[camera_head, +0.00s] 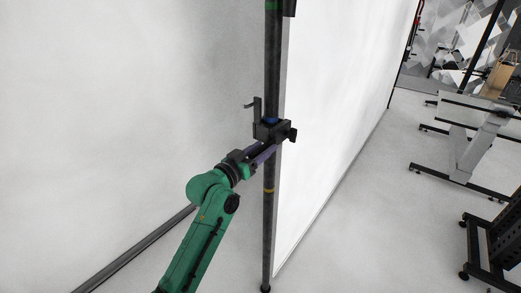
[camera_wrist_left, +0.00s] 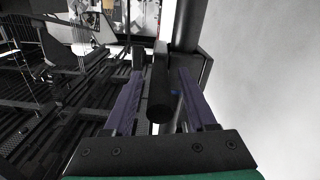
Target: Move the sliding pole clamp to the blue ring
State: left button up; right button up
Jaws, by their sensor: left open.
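A dark vertical pole (camera_head: 270,60) stands in the middle of the head view; its upper part shows in the left wrist view (camera_wrist_left: 188,25). The black sliding clamp (camera_head: 268,131) sits around the pole, with an upright hooked arm at its left and a knob at its right. The blue ring (camera_head: 271,120) shows at the clamp's upper edge, partly hidden by it. My left gripper (camera_head: 268,152) is open just below and in front of the clamp. In the left wrist view a black cylindrical part of the clamp (camera_wrist_left: 160,95) lies between my two purple fingers. My right gripper is not in view.
A yellow ring (camera_head: 269,190) is lower on the pole and a green one (camera_head: 272,5) near the top. A white panel (camera_head: 325,110) stands right behind the pole. Grey table frames (camera_head: 463,150) stand on the right. The floor between is clear.

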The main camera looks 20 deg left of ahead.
pick_arm(q)
jog(key=b+v, duration=0.3)
jog(key=v, duration=1.1)
jog(key=shift+s, duration=0.3)
jog(key=shift+f, duration=0.1)
